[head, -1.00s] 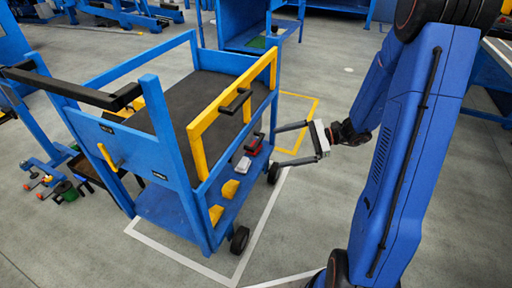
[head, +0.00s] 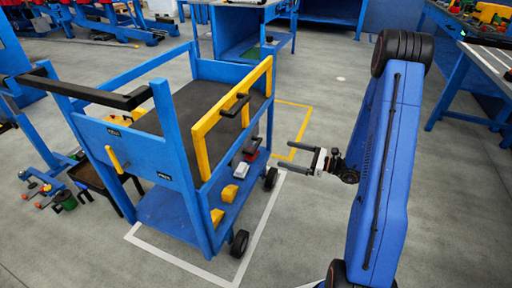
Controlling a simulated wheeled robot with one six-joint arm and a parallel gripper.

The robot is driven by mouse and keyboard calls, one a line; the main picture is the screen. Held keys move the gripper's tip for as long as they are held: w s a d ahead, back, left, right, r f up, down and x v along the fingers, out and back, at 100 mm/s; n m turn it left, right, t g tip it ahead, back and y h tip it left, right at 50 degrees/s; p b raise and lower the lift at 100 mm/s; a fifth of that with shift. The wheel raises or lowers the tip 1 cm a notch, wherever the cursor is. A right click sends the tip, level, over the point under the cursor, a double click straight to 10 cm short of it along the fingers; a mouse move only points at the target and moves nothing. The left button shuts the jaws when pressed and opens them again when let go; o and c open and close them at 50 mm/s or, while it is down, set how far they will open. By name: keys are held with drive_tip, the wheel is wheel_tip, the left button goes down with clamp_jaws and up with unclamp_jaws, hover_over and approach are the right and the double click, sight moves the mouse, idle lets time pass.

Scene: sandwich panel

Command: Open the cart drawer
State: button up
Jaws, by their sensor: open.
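The cart is blue, with a dark top tray (head: 184,105) and a yellow frame (head: 203,148) on its right side. A black bar handle (head: 235,105) sits on the yellow frame. A smaller dark piece (head: 252,148) shows below it, too small to tell if it is the drawer's handle. No drawer stands out from the cart. My gripper (head: 285,154) is open and empty. Its two fingers point left toward the cart's right side, apart from the cart and from both dark pieces.
The cart's lower shelf (head: 165,207) holds yellow pieces (head: 229,193) and a pale block (head: 241,170). Black wheels (head: 240,243) stand at its right corners. White and yellow lines mark the floor. A bench (head: 475,60) stands at right.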

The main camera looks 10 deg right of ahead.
sight(258, 146)
drive_tip(key=x, duration=1.5)
drive_tip(key=shift+w+a, duration=0.1)
drive_tip(key=shift+a, duration=0.05)
drive_tip(key=c, duration=1.3)
